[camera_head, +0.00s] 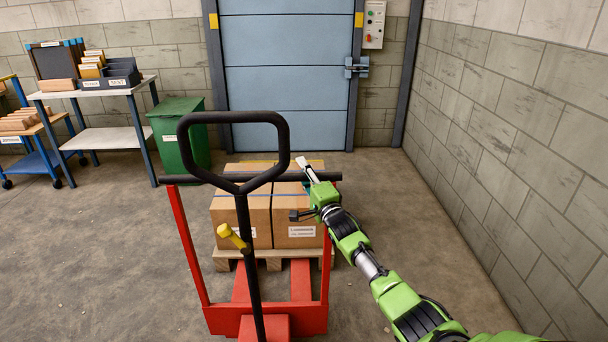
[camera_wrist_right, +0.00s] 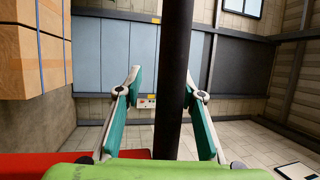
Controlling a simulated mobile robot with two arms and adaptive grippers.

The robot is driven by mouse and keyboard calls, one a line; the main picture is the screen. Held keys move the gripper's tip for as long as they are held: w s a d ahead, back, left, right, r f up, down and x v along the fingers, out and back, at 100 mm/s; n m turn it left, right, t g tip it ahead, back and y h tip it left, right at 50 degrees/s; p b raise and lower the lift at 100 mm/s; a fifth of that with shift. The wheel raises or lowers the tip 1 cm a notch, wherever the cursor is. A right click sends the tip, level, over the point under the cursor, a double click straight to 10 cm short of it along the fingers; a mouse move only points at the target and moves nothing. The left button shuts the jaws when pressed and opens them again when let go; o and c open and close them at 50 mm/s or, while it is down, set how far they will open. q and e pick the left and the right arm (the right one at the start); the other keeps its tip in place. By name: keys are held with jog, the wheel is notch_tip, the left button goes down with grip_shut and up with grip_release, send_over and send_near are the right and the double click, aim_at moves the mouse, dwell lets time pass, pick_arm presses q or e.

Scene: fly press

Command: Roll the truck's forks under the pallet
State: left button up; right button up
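The red pallet truck (camera_head: 313,318) stands in the foreground of the head view, with a black loop handle and a black crossbar (camera_head: 175,180). Its red forks (camera_head: 300,280) point at the wooden pallet (camera_head: 272,264), which carries cardboard boxes (camera_head: 297,215). The forks reach the pallet's near side; I cannot tell whether their tips are inside. My right gripper (camera_head: 308,172) is at the crossbar's right end. In the right wrist view its open fingers (camera_wrist_right: 163,100) stand either side of the black bar (camera_wrist_right: 174,80), with gaps. My left gripper is out of view.
A blue shutter door (camera_head: 285,70) is behind the pallet. A green bin (camera_head: 180,130) and a worktable (camera_head: 115,90) stand at back left. A block wall (camera_head: 510,130) runs along the right. The floor on the left is clear.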

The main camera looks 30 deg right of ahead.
jog(key=shift+s, duration=0.1)
jog(key=v, duration=1.2)
